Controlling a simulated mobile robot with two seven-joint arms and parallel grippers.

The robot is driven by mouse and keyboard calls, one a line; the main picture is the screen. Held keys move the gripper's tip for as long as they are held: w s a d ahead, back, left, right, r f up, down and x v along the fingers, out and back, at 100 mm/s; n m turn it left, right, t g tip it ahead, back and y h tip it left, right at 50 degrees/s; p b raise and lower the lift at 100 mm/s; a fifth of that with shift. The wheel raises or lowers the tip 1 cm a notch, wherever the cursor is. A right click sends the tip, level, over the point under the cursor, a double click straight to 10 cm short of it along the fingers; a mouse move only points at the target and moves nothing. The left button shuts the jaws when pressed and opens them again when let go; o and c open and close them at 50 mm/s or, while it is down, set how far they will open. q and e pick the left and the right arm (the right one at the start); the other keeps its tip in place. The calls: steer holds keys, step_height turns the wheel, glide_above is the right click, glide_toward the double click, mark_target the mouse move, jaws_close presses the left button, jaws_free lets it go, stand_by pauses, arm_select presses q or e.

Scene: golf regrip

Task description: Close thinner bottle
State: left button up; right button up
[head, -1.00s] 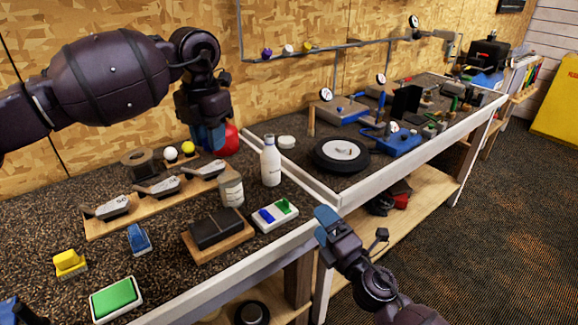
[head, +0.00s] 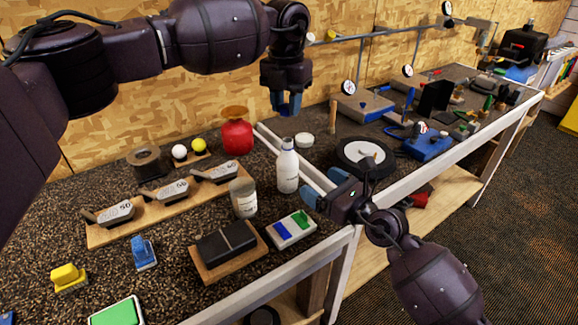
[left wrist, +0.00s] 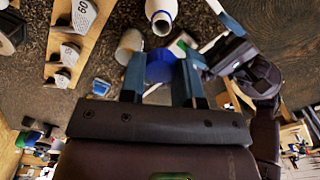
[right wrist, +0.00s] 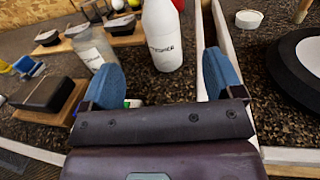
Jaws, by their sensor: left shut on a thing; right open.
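The thinner bottle (head: 287,167) is white and stands upright on the bench with its neck open. Its mouth shows in the left wrist view (left wrist: 161,24), and its lettered side shows in the right wrist view (right wrist: 162,40). My left gripper (head: 285,108) is above the bottle, apart from it. It is shut on a blue cap (left wrist: 160,66), which is plain between its fingers in the left wrist view. My right gripper (head: 328,192) is open and empty, just right of the bottle at low height. Its blue fingers (right wrist: 162,78) point toward the bottle without visible contact.
A glass jar (head: 243,198) and a tray with blue and green pieces (head: 292,230) stand close in front of the bottle. A red container (head: 237,137) is behind left, and a white round lid (head: 304,140) behind. A black wheel-like disc (head: 364,157) lies to the right.

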mark_target(295, 167)
arm_select(q)
steer(key=shift+s+d+r, duration=0.1)
steer(key=shift+d, duration=0.05)
arm_select(e)
steer(key=shift+s+d, duration=0.1)
steer(key=x, duration=1.2)
steer(key=shift+c, duration=0.3)
steer(key=c, duration=1.3)
arm_select(q)
steer(key=shift+f, duration=2.5)
arm_select(e)
steer(key=shift+c, duration=0.2)
arm_select(q)
steer(key=shift+f, duration=0.1)
steer(key=shift+f, duration=0.85)
steer(key=shift+f, duration=0.55)
